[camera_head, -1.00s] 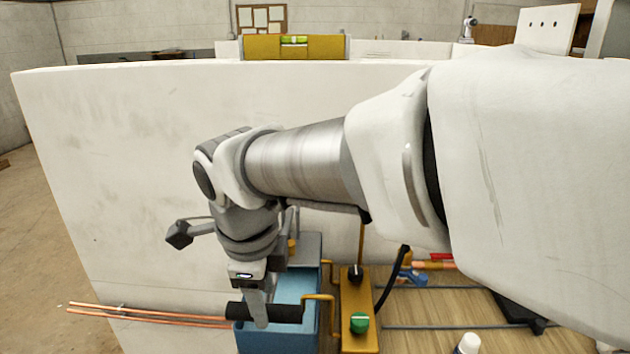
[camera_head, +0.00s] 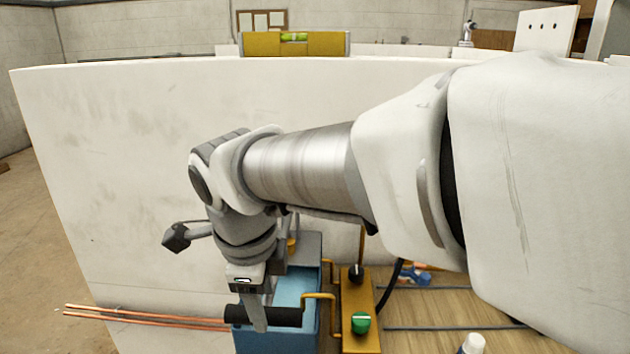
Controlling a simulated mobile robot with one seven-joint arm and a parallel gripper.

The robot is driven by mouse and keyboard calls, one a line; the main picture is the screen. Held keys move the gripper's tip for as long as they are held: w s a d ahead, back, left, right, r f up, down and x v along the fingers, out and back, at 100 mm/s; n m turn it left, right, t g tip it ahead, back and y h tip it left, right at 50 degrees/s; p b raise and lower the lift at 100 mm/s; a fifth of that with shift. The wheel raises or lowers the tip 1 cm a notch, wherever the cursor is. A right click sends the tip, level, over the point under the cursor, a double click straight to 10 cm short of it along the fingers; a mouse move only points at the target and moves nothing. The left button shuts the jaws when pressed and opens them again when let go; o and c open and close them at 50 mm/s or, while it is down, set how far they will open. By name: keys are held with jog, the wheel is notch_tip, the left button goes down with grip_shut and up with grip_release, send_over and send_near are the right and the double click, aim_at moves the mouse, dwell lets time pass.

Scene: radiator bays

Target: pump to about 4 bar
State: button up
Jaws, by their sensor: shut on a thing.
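The test pump stands low in front of the white wall panel. It has a blue water tank (camera_head: 275,341), a yellow block (camera_head: 358,300) beside it on the right, and a handle with a black grip (camera_head: 288,316) on a bent yellow rod (camera_head: 322,296). My gripper (camera_head: 259,318) points down at the tank's left side and is shut on the black grip. A black knob (camera_head: 355,272) and a green knob (camera_head: 360,322) sit on the yellow block. No pressure gauge face is visible, so I cannot read the pressure. My arm crosses the view and hides part of the area behind.
Copper pipes (camera_head: 145,318) stick out to the left. A black hose (camera_head: 391,284) runs from the yellow block near blue fittings (camera_head: 416,278) on the wooden bench (camera_head: 437,308). A white-capped bottle (camera_head: 473,343) stands at the front. A yellow level (camera_head: 293,43) rests on the wall panel (camera_head: 120,170).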

jog(key=r+p, duration=0.1)
jog(key=w+r+p, duration=0.1)
jog(key=r+p, duration=0.1)
jog(key=shift+w+d+r+g, duration=0.15)
jog(key=shift+r+g, duration=0.1)
jog(key=shift+g, duration=0.15)
jog(key=shift+c, duration=0.3)
jog(key=shift+f, duration=0.1)
jog(key=r+p, duration=0.2)
jog(key=p, duration=0.1)
jog(key=shift+w+r+g, duration=0.1)
jog(key=shift+w+g, duration=0.1)
jog(key=shift+g, duration=0.1)
jog(key=r+p, duration=0.1)
jog(key=p, duration=0.1)
jog(key=w+r+g+p, duration=0.1)
jog(key=p, duration=0.1)
jog(key=shift+r, duration=0.15)
jog(key=shift+s, duration=0.1)
